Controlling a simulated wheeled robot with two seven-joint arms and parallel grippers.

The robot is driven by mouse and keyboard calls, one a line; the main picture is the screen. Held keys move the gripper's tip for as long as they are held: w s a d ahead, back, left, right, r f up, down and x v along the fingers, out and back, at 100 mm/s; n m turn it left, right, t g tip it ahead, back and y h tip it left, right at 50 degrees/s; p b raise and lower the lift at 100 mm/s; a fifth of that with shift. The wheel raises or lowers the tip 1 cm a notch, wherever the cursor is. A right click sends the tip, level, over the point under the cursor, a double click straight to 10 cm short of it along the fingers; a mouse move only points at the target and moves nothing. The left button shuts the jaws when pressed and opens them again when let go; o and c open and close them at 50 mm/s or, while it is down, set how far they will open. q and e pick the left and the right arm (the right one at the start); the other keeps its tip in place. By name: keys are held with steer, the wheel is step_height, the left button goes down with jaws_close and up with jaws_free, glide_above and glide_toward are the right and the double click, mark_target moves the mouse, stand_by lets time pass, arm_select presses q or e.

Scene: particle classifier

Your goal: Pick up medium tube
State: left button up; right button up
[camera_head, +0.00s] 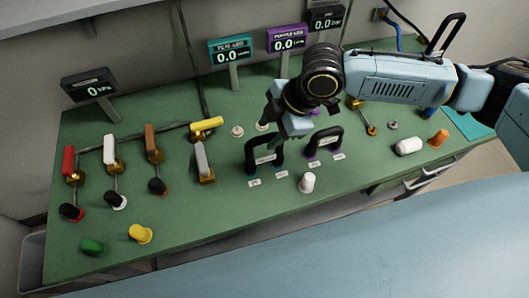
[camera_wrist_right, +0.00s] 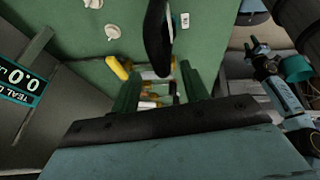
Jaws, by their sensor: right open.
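Two black arched tubes stand on the green bench in the head view, a left one (camera_head: 265,158) and a right one (camera_head: 325,142). A larger black arch (camera_head: 446,35) stands at the back right. I cannot tell by label which is the medium tube. My right gripper (camera_head: 287,128) is open just above and behind the two arches, partly covering them. In the right wrist view, a black curved piece (camera_wrist_right: 158,42) lies just beyond the open fingers of my right gripper (camera_wrist_right: 160,92), not visibly held. What seems to be my left gripper (camera_wrist_right: 259,50) shows small at the right.
Levered valves, including a yellow one (camera_head: 206,127) and a red one (camera_head: 69,162), stand left of the arches. A white cylinder (camera_head: 307,182) is in front of them. A teal display (camera_head: 230,51) and a purple display (camera_head: 287,38) stand behind. The bench front (camera_head: 220,210) is mostly clear.

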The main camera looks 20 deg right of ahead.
mark_target(263, 138)
steer(key=x, duration=0.5)
steer(key=shift+a, duration=0.15)
jaws_close()
